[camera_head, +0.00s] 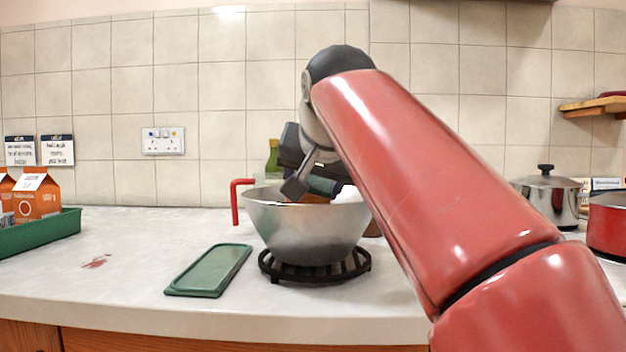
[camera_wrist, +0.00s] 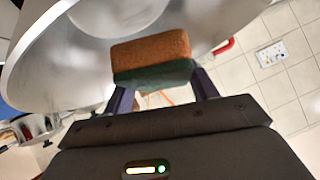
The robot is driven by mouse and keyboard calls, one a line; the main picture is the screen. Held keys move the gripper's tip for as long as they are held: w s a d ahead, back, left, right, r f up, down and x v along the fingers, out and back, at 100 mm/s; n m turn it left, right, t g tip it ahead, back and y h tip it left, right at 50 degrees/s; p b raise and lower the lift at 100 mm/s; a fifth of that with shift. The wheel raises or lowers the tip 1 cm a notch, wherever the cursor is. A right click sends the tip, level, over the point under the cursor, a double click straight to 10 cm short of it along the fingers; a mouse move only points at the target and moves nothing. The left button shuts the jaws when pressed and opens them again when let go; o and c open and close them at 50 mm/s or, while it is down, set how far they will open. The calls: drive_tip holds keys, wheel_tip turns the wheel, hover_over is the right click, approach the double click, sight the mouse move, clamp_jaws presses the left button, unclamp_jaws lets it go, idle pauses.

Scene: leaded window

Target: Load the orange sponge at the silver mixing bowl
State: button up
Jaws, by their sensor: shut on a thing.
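The silver mixing bowl (camera_head: 308,232) stands on a black trivet (camera_head: 315,268) on the counter. My gripper (camera_head: 305,182) is at the bowl's rim, reaching down over its opening. In the wrist view my gripper (camera_wrist: 165,92) is shut on the orange sponge (camera_wrist: 152,48), which has a green scouring side toward the jaws. The sponge is in front of the bowl's bright inner wall (camera_wrist: 60,70) in that view. In the head view the sponge is mostly hidden by the bowl's rim and my gripper; I cannot tell if it touches the bowl.
A green lid-like tray (camera_head: 210,270) lies left of the bowl. A green crate with orange cartons (camera_head: 38,196) stands at the far left. A steel pot (camera_head: 546,196) and a red pot (camera_head: 607,225) stand at the right. A red handle (camera_head: 236,203) and a bottle (camera_head: 272,158) are behind the bowl.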

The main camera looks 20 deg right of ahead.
sight(313, 181)
drive_tip(key=shift+f+b, duration=1.9)
drive_tip(key=shift+f, duration=0.7)
drive_tip(key=shift+r, duration=0.1)
wheel_tip(313, 181, up, 12)
drive_tip(key=p, duration=1.2)
idle(0.5)
drive_tip(key=shift+r, duration=1.9)
